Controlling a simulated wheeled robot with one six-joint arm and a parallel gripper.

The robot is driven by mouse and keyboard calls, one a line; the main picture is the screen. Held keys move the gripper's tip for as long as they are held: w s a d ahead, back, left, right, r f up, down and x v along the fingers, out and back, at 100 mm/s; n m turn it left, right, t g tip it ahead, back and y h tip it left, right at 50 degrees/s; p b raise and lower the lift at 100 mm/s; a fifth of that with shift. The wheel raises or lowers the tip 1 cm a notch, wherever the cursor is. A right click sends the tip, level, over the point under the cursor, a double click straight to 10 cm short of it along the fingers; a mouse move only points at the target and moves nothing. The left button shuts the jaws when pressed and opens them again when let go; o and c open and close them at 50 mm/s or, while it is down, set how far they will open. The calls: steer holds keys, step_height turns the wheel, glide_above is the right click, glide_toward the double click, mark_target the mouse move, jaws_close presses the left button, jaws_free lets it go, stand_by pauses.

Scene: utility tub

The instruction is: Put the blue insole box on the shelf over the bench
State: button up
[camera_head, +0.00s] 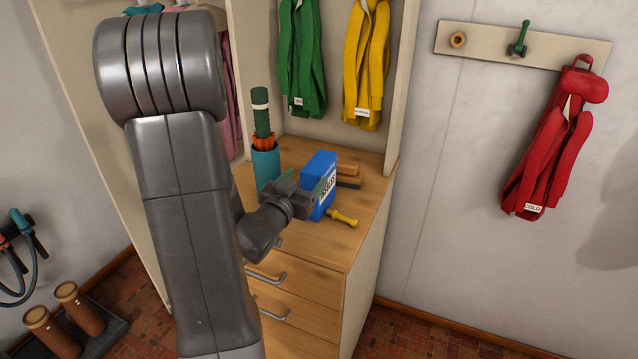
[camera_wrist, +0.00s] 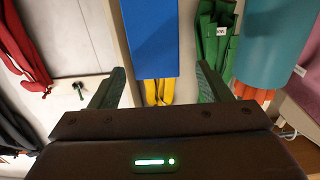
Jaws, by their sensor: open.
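In the wrist view my gripper (camera_wrist: 162,68) has one finger on each side of the box's edge, with gaps visible. I cannot make out a shelf over a bench in these views.
A teal cylinder (camera_head: 265,166) holding a green and orange item stands left of the box. Green (camera_head: 302,60) and yellow (camera_head: 367,60) garments hang behind; a red one (camera_head: 548,150) hangs right.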

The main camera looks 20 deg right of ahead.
mark_target(316, 164)
steer(key=shift+p+x, duration=0.85)
steer(key=shift+x, duration=2.55)
steer(key=shift+s, duration=0.15)
jaws_close()
